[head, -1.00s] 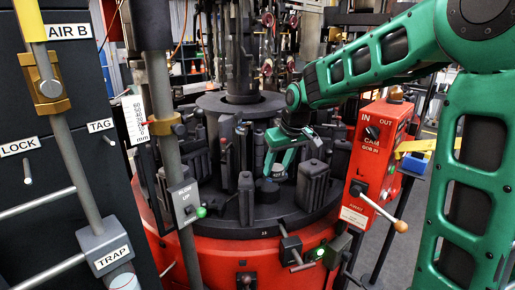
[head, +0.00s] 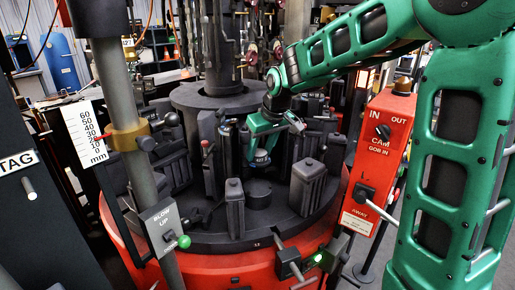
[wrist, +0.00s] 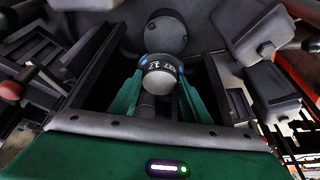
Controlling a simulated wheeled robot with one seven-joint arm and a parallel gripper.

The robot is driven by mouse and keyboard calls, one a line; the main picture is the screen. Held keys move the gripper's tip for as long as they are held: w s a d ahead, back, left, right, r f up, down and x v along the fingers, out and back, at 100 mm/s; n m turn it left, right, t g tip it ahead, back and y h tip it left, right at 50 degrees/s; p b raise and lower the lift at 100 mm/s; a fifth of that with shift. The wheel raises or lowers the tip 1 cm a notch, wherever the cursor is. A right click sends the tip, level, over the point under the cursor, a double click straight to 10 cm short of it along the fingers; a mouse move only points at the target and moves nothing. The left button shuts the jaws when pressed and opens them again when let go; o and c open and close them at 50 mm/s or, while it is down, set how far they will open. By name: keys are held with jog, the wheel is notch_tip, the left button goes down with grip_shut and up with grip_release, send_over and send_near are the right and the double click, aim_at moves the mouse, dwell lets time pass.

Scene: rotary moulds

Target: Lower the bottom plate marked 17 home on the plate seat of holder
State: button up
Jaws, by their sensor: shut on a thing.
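My gripper (head: 262,148) is shut on the bottom plate (head: 262,158), a small round piece with a pale face and a blue band. In the wrist view the plate (wrist: 160,68) sits between the green fingers, with dark digits on its rim; they are too blurred to read surely. In the head view, a low round dark seat (head: 258,190) stands on the machine table, below and nearer than the plate. A dark disc (wrist: 165,35), seemingly this seat, shows beyond the plate in the wrist view. The plate appears apart from it, though the exact gap is unclear.
Dark mould halves stand left (head: 235,208) and right (head: 307,187) of the seat. A red CAM box (head: 381,150) with a lever stands at right. A grey post with a BLOW UP box (head: 163,225) stands at left front.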

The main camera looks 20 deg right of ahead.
aim_at(260, 154)
jog(key=shift+w+a+f, duration=0.1)
jog(key=shift+a+f, duration=0.05)
jog(key=shift+f, duration=0.7)
jog(key=shift+a+f, duration=0.1)
jog(key=shift+f, duration=3)
jog(key=shift+f, duration=1)
jog(key=o, duration=1.4)
jog(key=shift+c, duration=0.2)
jog(key=shift+s, duration=0.2)
jog(key=v, duration=1)
jog(key=shift+s+d+r, duration=0.1)
jog(key=shift+s+r, duration=0.05)
jog(key=shift+r, duration=0.15)
